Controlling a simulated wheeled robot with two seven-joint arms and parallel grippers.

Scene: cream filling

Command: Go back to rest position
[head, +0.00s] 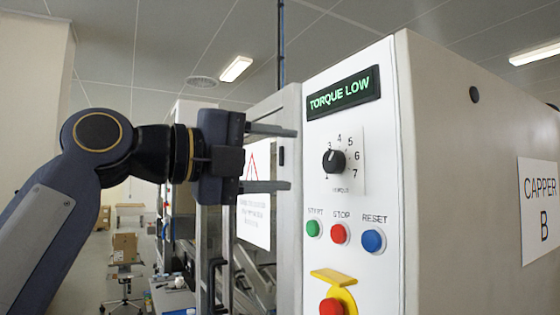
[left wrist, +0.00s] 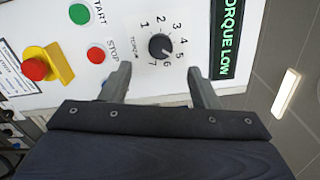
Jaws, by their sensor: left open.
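My left gripper (head: 292,159) is open, its two fingers one above the other and pointing right toward the panel. In the head view it stands left of the black torque knob (head: 334,161), with nothing between the fingers. In the left wrist view the open fingers (left wrist: 158,72) point at the panel, and the knob (left wrist: 161,46) shows beyond them, apart from both tips. The knob sits on a dial numbered 1 to 7. Above it the display (head: 343,92) reads TORQUE LOW in green. My right gripper is not in view.
The white capper machine panel (head: 380,270) carries green START (head: 313,228), red STOP (head: 339,234) and blue RESET (head: 373,240) buttons. Below is a red emergency button (head: 331,307) with a yellow guard (head: 333,277). A CAPPER B sign (head: 540,212) is on the side wall. A stool (head: 124,280) stands behind.

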